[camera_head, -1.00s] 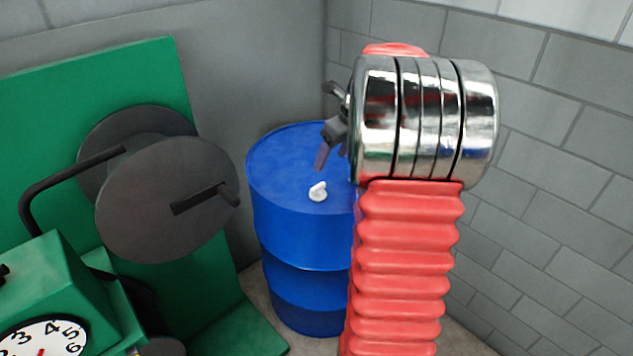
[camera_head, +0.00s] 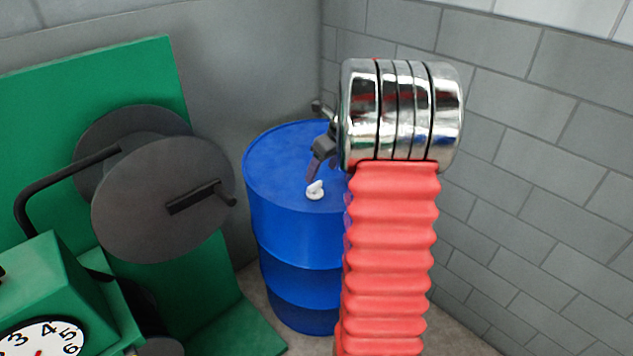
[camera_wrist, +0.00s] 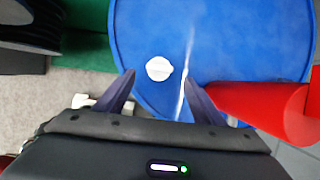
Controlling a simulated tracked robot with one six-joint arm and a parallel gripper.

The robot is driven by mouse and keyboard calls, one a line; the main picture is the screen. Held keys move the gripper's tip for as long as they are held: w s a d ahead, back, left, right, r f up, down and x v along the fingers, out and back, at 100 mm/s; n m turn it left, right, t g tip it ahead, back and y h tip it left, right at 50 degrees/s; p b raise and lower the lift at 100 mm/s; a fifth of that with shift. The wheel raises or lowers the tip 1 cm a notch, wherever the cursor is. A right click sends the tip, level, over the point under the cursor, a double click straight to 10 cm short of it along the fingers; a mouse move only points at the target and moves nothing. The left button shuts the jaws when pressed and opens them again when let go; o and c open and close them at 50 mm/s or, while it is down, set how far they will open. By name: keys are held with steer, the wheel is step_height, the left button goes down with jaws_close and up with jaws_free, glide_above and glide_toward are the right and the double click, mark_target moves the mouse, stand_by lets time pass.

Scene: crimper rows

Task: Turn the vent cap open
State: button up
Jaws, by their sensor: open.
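The white vent cap (camera_head: 315,190) sits on the top of the blue drum (camera_head: 300,235), near its front edge. In the wrist view the vent cap (camera_wrist: 159,68) lies ahead of the fingertips, a little left of the middle between them, on the drum's blue top (camera_wrist: 240,40). My gripper (camera_head: 316,172) hangs above the drum top, close to the cap in the head view. In the wrist view my gripper (camera_wrist: 161,80) has its two fingers apart with nothing between them. The fingers do not touch the cap. My arm hides the drum's right side.
At left stands a green machine (camera_head: 150,75) with dark grey discs (camera_head: 160,200), a bent black handle and a numbered dial (camera_head: 45,340). Grey block walls (camera_head: 560,110) close in behind and on the right of the drum.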

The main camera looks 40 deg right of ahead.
mark_target(315, 184)
steer(key=x, duration=0.7)
steer(key=shift+w, duration=0.1)
steer(key=shift+c, duration=0.5)
steer(key=c, duration=0.9)
